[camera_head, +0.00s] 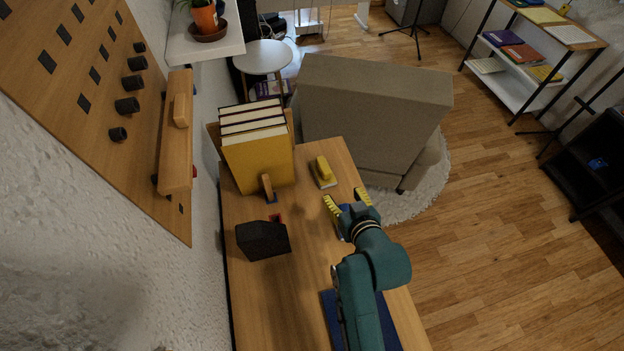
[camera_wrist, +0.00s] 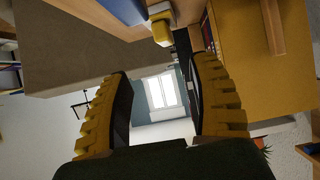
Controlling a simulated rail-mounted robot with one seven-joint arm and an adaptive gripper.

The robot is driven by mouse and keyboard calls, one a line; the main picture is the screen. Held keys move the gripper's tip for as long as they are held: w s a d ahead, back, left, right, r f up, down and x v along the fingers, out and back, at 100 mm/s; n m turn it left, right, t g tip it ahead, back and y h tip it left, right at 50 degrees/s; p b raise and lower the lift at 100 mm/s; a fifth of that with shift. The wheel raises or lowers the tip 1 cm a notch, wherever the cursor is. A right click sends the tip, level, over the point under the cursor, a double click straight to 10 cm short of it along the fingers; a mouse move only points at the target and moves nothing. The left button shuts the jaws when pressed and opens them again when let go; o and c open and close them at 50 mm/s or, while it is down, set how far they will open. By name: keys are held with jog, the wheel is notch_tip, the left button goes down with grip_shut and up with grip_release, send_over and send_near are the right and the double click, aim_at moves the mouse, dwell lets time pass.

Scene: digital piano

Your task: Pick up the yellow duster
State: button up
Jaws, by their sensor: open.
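The yellow duster (camera_head: 323,172) lies on the wooden desk (camera_head: 285,295) near its far end, a small yellow block with a pale grey base.
A black box (camera_head: 262,241) sits on the desk nearer the camera. A grey-beige armchair (camera_head: 375,110) stands just beyond the desk. A wall shelf (camera_head: 177,130) is at left.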

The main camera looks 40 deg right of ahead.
jog(key=b, duration=0.2)
send_near(324, 165)
jog(key=w+f, duration=0.1)
jog(key=w+d+f, duration=0.1)
jog(key=w+f, duration=0.1)
jog(key=shift+d+f, duration=0.2)
jog(key=shift+d, duration=0.2)
jog(key=shift+w+r+b+x, duration=0.1)
jog(key=shift+r+b+x, duration=0.15)
jog(key=shift+x, duration=0.7)
jog(key=shift+w+r+b+x, duration=0.15)
jog(key=shift+b+x, duration=0.25)
jog(key=shift+x, duration=0.55)
jog(key=shift+w+r+b+x, duration=0.15)
jog(key=shift+b+x, duration=0.15)
jog(key=shift+x, duration=0.65)
grip_shut()
